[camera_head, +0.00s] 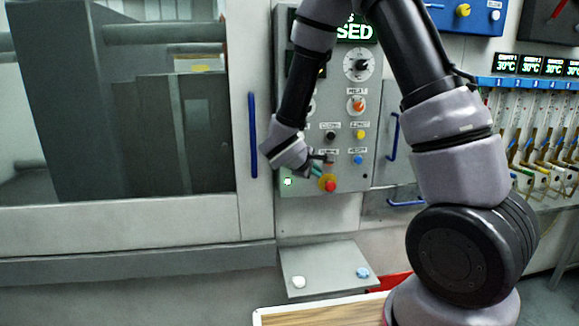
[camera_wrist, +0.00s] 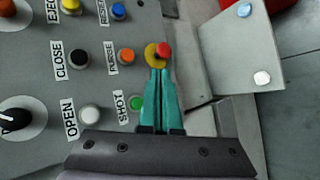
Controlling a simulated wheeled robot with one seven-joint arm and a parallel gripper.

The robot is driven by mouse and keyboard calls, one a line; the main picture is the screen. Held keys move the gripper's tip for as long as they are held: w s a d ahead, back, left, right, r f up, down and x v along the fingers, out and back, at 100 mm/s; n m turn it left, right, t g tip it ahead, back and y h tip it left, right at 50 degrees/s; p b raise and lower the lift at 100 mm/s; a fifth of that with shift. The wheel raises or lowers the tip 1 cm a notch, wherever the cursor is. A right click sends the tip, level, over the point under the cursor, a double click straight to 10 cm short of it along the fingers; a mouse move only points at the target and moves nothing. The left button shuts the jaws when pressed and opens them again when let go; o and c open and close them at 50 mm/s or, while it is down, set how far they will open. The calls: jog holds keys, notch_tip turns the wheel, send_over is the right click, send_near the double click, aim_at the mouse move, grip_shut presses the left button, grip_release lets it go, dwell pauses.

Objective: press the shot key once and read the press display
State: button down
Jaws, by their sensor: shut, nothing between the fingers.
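The shot key is a green button (camera_wrist: 136,103) beside the label SHOT in the wrist view. It lies just left of my gripper's fingers, its right edge close to them. In the head view my wrist hides it. My gripper (camera_wrist: 158,72) is shut and empty, with teal fingers together. Its tips appear just below the red stop button (camera_wrist: 164,49) on its yellow base; I cannot tell whether they touch the panel. The press display (camera_head: 355,32) is lit at the panel's top. My arm covers its left part; only "SED" reads clearly, under a cut-off line.
The purge key (camera_wrist: 127,56) is orange, the close key (camera_wrist: 75,58) black and the open key (camera_wrist: 89,115) white, all near my fingers. A blue door handle (camera_head: 253,135) stands left of the panel. A small grey shelf (camera_head: 325,285) juts out below.

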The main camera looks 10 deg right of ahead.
jog(key=shift+n+t+y, duration=0.4)
jog(key=shift+n+t, duration=0.1)
jog(key=shift+n, duration=0.3)
jog(key=a+f, duration=0.1)
jog(key=w+a+f, duration=0.1)
jog(key=a, duration=0.1)
jog(key=shift+a, duration=0.2)
jog(key=shift+w, duration=0.1)
jog(key=w, duration=0.8)
jog(key=shift+w, duration=0.25)
jog(key=shift+w, duration=0.1)
dwell(1.0)
jog(key=shift+w, duration=0.3)
jog(key=shift+w, duration=0.5)
dwell(0.6)
jog(key=shift+s, duration=0.9)
